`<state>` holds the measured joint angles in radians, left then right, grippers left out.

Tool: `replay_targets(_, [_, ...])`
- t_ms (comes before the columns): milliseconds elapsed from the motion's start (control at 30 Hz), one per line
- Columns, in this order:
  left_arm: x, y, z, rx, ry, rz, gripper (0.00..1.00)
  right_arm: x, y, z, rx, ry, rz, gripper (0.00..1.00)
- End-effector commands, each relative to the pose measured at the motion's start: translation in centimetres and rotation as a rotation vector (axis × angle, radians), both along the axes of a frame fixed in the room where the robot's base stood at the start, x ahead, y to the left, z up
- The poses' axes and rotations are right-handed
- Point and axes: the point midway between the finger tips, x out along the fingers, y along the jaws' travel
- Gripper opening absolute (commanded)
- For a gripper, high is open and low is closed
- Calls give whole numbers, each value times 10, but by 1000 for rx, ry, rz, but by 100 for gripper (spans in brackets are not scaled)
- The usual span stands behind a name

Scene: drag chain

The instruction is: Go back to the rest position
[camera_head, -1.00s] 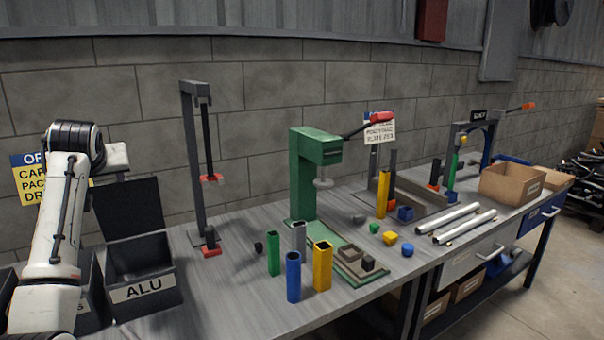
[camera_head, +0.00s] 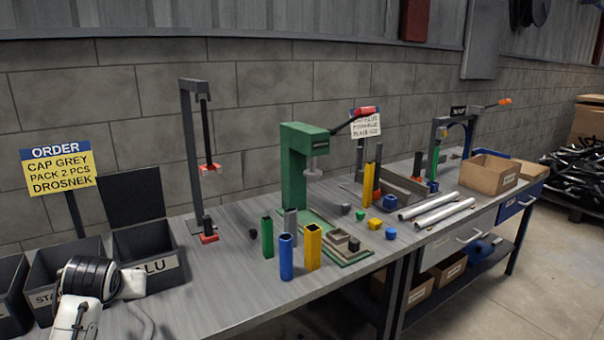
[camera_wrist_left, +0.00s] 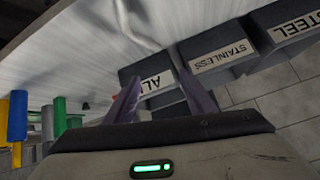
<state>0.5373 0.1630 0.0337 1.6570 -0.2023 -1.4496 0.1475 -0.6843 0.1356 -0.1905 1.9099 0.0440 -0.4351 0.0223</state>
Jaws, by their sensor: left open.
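My left arm enters the head view at the bottom left, low in front of the bins, with its dark wrist joint (camera_head: 90,277) over the STAINLESS bin's front. My left gripper (camera_wrist_left: 160,92) shows in the left wrist view with its two purple-grey fingers apart and nothing between them. Its fingers are not clear in the head view. The ALU bin (camera_wrist_left: 155,85), STAINLESS bin (camera_wrist_left: 220,60) and STEEL bin (camera_wrist_left: 292,25) appear beyond the fingers, upside down. My right gripper is in neither view.
Blue (camera_head: 286,257), yellow (camera_head: 313,247), green and grey tubes stand on the bench beside the green press (camera_head: 295,170). Small caps, silver tubes (camera_head: 436,210) and a cardboard box (camera_head: 490,173) lie farther right.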

Motion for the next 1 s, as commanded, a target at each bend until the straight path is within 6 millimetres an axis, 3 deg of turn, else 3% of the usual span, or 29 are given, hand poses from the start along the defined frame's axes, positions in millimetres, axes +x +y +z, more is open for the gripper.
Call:
replay_targets(33, [-25,-13,-31,1,46,-34,50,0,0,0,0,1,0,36])
replay_targets(200, [-114,-59,-106,-17,178,-158,50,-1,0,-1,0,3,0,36])
replay_targets(333, [-189,-93,-143,-49,275,-249,50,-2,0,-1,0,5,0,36])
replay_targets(500, [-264,-124,-163,-95,363,-333,50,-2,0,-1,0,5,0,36])
replay_targets(867, [-372,-165,-164,-187,481,-443,50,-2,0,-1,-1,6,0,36])
replay_targets(900, [-375,-168,-167,-193,482,-452,50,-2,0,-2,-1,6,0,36])
replay_targets(1000, [-361,-173,-184,-195,431,-464,50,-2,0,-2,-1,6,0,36])
